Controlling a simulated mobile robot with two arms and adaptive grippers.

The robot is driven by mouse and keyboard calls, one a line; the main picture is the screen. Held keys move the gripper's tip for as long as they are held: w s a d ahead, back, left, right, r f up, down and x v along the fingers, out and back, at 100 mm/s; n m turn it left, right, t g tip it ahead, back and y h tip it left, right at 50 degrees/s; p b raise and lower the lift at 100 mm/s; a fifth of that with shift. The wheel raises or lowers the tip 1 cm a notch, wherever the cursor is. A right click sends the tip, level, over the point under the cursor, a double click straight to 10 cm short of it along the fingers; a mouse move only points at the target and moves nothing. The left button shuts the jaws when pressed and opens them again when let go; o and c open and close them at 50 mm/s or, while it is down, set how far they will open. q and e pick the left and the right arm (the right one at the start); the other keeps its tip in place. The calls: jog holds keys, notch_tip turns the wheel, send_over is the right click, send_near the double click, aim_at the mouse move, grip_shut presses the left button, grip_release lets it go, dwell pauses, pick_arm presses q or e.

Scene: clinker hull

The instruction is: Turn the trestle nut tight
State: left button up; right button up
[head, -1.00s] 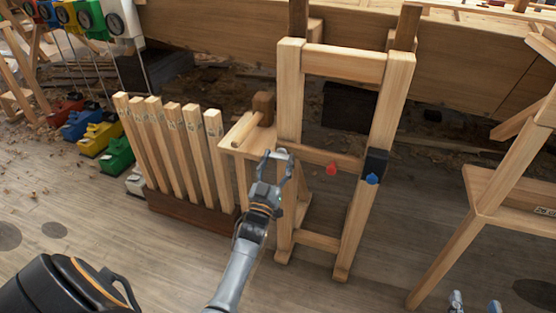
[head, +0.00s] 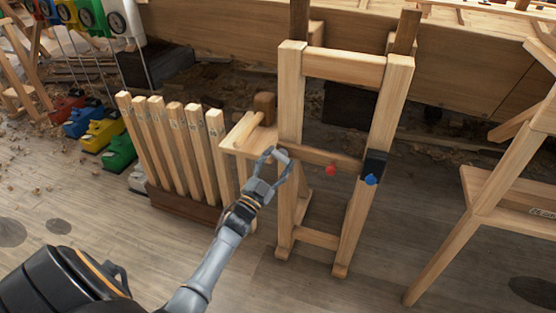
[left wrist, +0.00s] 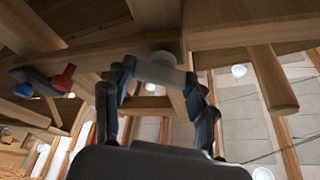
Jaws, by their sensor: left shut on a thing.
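The wooden trestle (head: 290,105) stands upright in front of the hull, with two posts joined by crossbars. My left gripper (head: 272,158) is at the trestle's left post, at about the height of the middle crossbar. In the left wrist view, my gripper's fingers (left wrist: 162,85) close around a pale grey piece, the trestle nut (left wrist: 160,71), close under a wooden beam. The fingers hide most of the nut, and it cannot be made out in the head view. My right gripper is out of view.
A red knob (head: 331,170) and a blue knob (head: 371,179) sit at the trestle's right side. Several upright wooden slats (head: 175,150) stand in a rack left of my gripper. Another wooden trestle (head: 478,195) stands at right. Floor between is clear.

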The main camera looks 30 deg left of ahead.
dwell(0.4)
pick_arm(q)
jog(key=o, duration=0.9)
jog(key=shift+s, duration=0.1)
jog(key=v, duration=1.2)
